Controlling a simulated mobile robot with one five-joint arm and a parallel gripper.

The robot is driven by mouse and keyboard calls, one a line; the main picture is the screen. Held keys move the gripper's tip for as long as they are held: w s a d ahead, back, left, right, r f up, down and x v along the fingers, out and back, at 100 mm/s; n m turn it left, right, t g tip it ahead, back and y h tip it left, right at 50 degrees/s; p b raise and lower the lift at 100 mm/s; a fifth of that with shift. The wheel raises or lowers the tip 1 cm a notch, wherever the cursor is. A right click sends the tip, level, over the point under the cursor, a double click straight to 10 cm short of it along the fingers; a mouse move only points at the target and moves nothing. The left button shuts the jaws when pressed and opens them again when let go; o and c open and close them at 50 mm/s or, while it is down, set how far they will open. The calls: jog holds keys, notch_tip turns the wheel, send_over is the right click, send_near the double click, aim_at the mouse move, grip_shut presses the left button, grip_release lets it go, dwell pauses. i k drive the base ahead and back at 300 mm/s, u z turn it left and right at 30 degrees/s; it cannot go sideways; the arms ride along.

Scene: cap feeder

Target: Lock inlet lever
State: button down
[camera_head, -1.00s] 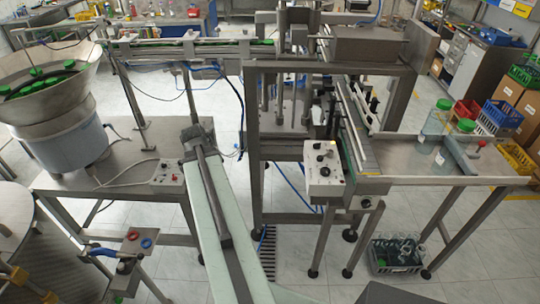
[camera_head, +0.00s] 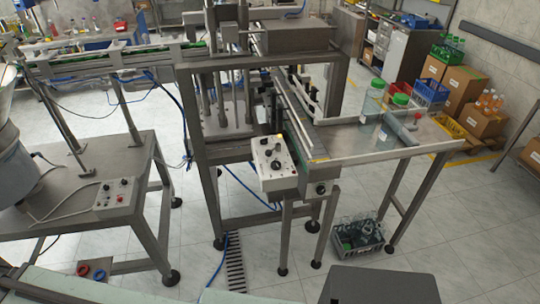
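A lever with a red knob (camera_head: 416,119) stands on the steel table (camera_head: 345,140) at the right, beside a grey bar (camera_head: 398,130). It is small here, and I cannot tell whether it is locked. Two clear bottles with green caps stand left of the bar: one at the back (camera_head: 373,100) and one in front (camera_head: 388,132). My gripper does not show. Pale parts of my arm cross the bottom edge, well apart from the lever.
A white control box (camera_head: 274,160) hangs at the near end of the conveyor (camera_head: 297,108). A crate of bottles (camera_head: 357,238) stands on the floor under the table. A steel side table (camera_head: 75,180) is at the left. Open floor lies at the lower right.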

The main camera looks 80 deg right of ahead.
aim_at(268, 153)
jog(key=z, duration=0.4)
jog(key=i, duration=0.1)
jog(key=z, duration=0.7)
